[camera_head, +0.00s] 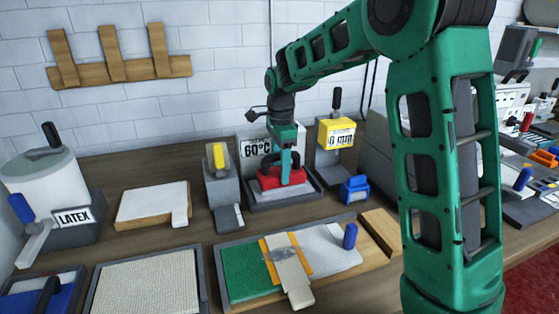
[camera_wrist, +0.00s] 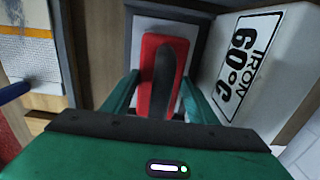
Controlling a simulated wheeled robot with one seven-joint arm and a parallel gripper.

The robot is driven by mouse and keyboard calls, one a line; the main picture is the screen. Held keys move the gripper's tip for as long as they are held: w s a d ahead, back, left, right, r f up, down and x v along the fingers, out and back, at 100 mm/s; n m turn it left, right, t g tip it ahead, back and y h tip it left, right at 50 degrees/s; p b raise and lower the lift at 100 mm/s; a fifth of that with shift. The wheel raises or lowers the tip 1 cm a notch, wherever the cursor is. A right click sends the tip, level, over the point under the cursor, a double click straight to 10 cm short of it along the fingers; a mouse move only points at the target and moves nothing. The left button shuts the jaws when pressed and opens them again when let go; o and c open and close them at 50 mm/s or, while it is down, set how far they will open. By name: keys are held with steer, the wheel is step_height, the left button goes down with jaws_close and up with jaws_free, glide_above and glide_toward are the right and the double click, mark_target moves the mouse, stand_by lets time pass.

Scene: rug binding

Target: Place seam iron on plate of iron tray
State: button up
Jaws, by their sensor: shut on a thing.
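The seam iron (camera_head: 275,179) is red with a dark handle. In the wrist view its red body (camera_wrist: 150,58) and dark handle (camera_wrist: 165,75) lie between the fingers. My gripper (camera_head: 287,168) is shut on the iron from above; it also shows in the wrist view (camera_wrist: 160,95). The iron tray (camera_head: 288,203) has a dark rim and a pale plate (camera_wrist: 140,32). The iron is over the plate, looking level and lined up with it. I cannot tell if its sole touches the plate. The gripper hides part of the handle.
A white box marked IRON 60°C (camera_wrist: 250,62) stands directly behind the tray. A yellow-topped press (camera_head: 220,180) is left, a yellow gauge (camera_head: 337,135) and blue block (camera_head: 355,189) right. A framed green mat (camera_head: 245,272) lies in front.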

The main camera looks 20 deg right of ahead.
stand_by(0.3)
steer(key=o, duration=1)
steer(key=shift+f, duration=0.1)
step_height(320, 180, up, 12)
steer(key=shift+r, duration=0.1)
steer(key=s+d+f+n, duration=0.1)
steer(key=s+d+n, duration=0.2)
steer(key=s+d, duration=0.65)
steer(key=s+d+f+n, duration=0.2)
steer(key=s+f+n, duration=0.1)
steer(key=s, duration=0.6)
steer(key=s+d+f+n, duration=0.2)
steer(key=s+d+f, duration=0.1)
steer(key=s, duration=0.7)
steer(key=s+d+f+n, duration=0.2)
steer(key=s+f, duration=0.3)
steer(key=s, duration=0.4)
steer(key=shift+s+d+n, duration=0.4)
steer(key=shift+n, duration=0.4)
